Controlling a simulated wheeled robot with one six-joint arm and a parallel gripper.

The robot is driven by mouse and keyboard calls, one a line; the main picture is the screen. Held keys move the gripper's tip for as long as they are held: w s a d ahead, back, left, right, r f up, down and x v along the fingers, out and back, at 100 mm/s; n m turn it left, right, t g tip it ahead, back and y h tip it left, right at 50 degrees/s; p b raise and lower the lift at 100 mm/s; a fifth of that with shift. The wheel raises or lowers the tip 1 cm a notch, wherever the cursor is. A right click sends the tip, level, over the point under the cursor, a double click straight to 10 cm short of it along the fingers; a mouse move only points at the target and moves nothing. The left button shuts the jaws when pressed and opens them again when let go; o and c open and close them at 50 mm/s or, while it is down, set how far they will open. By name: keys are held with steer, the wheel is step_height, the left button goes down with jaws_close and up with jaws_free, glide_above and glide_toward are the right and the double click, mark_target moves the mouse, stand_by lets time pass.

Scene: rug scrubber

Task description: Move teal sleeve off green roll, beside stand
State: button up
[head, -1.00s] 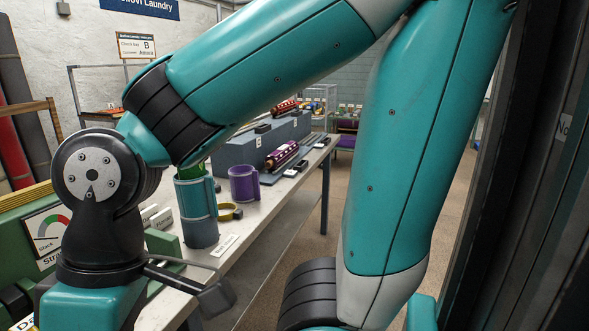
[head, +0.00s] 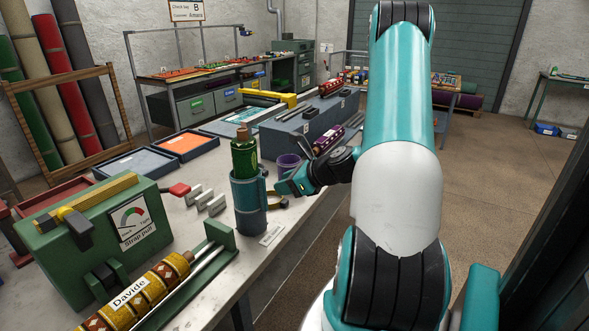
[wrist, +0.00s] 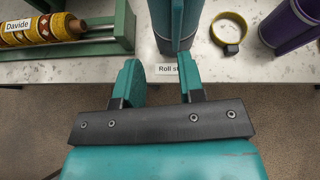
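The green roll (head: 244,158) stands upright, its top sticking out of the teal sleeve (head: 246,190). The sleeve is around the roll and has a handle on its right side. Below it is the darker blue-grey stand (head: 251,222). In the wrist view the sleeve (wrist: 177,14) shows at the top, just beyond my fingertips, with the handle toward me. My gripper (wrist: 158,66) is open and empty, its two teal fingers apart. In the head view my gripper (head: 284,186) is close to the right of the sleeve; I cannot tell whether they touch.
A "Roll stand" label (head: 271,234) is at the table's front edge. The green strap-pull box (head: 100,222) and the Davide roll (head: 133,295) are to the left.

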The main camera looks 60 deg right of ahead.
mark_target(265, 190)
steer(key=shift+m+h, duration=0.3)
steer(key=shift+m, duration=0.5)
steer(key=w+f+b, duration=0.1)
steer(key=w+f, duration=0.1)
steer(key=w, duration=0.1)
steer(key=w+d+f+b, duration=0.1)
steer(key=w+f+b, duration=0.1)
steer(key=shift+w+d+f, duration=0.1)
steer(key=shift+w+f, duration=0.05)
steer(key=shift+w, duration=0.25)
steer(key=shift+x, duration=1.1)
steer(key=shift+c, duration=0.4)
jaws_close()
steer(key=r+p, duration=0.1)
steer(key=p, duration=0.1)
steer(key=shift+s+d+t+p, duration=0.1)
steer(key=shift+t+p, duration=0.2)
steer(key=shift+s+f+p, duration=0.1)
steer(key=shift+f+p, duration=0.05)
steer(key=shift+p, duration=0.15)
